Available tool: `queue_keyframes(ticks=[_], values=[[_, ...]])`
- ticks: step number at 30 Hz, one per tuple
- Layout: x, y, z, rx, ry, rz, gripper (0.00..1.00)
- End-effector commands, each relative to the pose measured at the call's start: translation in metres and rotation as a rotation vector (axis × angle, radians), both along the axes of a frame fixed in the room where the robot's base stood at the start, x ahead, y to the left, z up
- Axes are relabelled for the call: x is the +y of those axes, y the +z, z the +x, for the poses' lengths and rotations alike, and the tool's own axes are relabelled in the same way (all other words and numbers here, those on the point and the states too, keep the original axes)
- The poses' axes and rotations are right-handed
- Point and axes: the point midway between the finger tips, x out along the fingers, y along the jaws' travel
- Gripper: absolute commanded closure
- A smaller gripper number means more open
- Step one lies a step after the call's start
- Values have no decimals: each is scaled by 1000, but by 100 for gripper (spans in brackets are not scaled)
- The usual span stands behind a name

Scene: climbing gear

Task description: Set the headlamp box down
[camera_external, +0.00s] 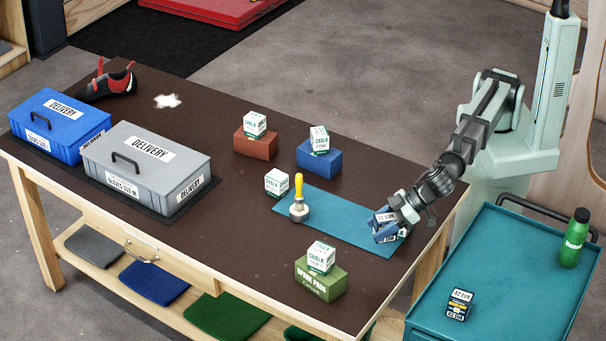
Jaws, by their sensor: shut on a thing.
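My gripper (396,212) is at the right end of the teal mat (335,218) on the dark table. It is shut on a dark blue box with white labels, which I take as the headlamp box (384,236). The box is tilted in the picture and partly covered by the fingers. It is over or on the mat's right end; I cannot tell whether its underside touches. A similar dark box with a white price label and a yellow band (459,305) stands on the teal trolley.
Chalk boxes top the brown (255,146), blue (319,162) and green (320,284) blocks. Grey (150,180) and blue (60,128) delivery boxes stand left. A green bottle (575,238) is on the trolley (530,285).

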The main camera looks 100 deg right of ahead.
Motion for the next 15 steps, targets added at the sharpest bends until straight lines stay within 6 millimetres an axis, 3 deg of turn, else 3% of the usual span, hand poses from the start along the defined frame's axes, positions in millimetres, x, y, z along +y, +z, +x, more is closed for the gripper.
queue_keyframes(ticks=[9, 15], values=[[0, -44, 0, 1, 1, -1, 81], [0, -58, 0, 0, 1, -1, 81]])
